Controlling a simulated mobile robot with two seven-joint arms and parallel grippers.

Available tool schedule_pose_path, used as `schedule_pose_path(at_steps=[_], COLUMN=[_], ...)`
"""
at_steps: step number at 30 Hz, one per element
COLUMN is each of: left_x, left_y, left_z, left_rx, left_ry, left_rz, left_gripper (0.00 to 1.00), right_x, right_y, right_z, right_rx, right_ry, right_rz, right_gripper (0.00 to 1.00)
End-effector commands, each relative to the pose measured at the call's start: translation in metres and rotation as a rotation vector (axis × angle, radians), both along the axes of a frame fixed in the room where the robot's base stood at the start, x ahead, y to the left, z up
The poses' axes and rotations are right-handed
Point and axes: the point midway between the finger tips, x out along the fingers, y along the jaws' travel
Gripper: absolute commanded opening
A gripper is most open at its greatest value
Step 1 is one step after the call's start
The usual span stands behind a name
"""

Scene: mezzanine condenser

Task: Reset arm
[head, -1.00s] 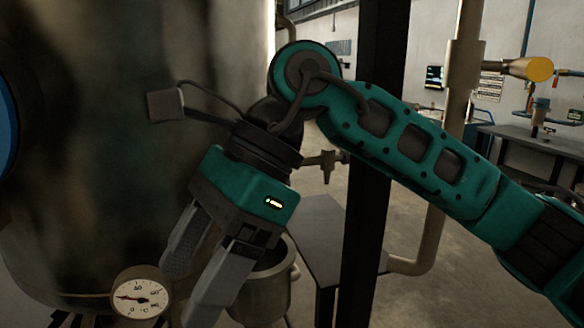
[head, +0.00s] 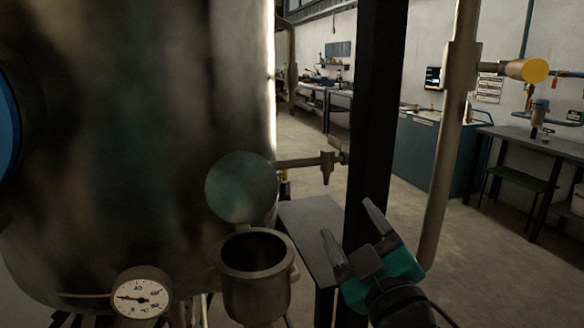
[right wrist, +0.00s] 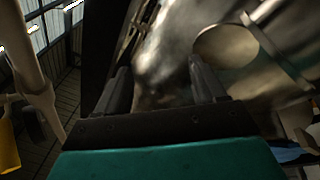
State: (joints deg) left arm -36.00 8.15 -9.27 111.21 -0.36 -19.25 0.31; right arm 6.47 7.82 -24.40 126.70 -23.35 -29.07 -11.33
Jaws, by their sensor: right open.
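My right gripper (head: 350,226) is low in the head view, right of the metal cup and in front of the dark post. Its two fingers point up and stand apart, with nothing between them. In the right wrist view the gripper (right wrist: 158,78) also shows spread fingers with an empty gap. My left gripper is in neither view.
A large metal tank (head: 120,130) fills the left, with a pressure gauge (head: 141,292) low on it. An open metal cup (head: 256,290) sits below a round disc (head: 241,187). A dark post (head: 376,110) and a pipe (head: 447,150) stand to the right.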

Motion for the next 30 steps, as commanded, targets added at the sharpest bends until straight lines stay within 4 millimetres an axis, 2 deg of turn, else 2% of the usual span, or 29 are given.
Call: schedule_pose_path(at_steps=[1, 4, 6, 9, 12, 18, 24, 30], left_x=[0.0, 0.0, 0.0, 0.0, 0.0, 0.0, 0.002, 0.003], left_y=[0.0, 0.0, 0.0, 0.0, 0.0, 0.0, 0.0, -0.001], left_z=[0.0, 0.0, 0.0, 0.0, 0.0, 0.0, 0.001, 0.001], left_rx=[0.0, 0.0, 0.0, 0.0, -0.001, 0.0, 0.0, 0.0], left_ry=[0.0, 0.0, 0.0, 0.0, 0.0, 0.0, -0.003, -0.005], left_rz=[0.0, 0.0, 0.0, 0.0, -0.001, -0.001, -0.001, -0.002], left_gripper=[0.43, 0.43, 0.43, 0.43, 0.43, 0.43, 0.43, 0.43], right_x=[-0.005, -0.026, -0.05, -0.089, -0.126, -0.192, -0.255, -0.228], right_y=[-0.017, -0.047, -0.064, -0.082, -0.094, -0.108, -0.118, -0.112], right_z=[-0.037, -0.104, -0.148, -0.197, -0.229, -0.268, -0.289, -0.307], right_rx=[0.045, 0.127, 0.175, 0.227, 0.262, 0.301, 0.323, 0.346], right_ry=[0.15, 0.439, 0.632, 0.868, 1.049, 1.322, 1.556, 1.447], right_rz=[-0.041, -0.125, -0.18, -0.251, -0.305, -0.392, -0.469, -0.418], right_gripper=[0.7, 0.7, 0.7, 0.7, 0.7, 0.7, 0.7, 0.7])
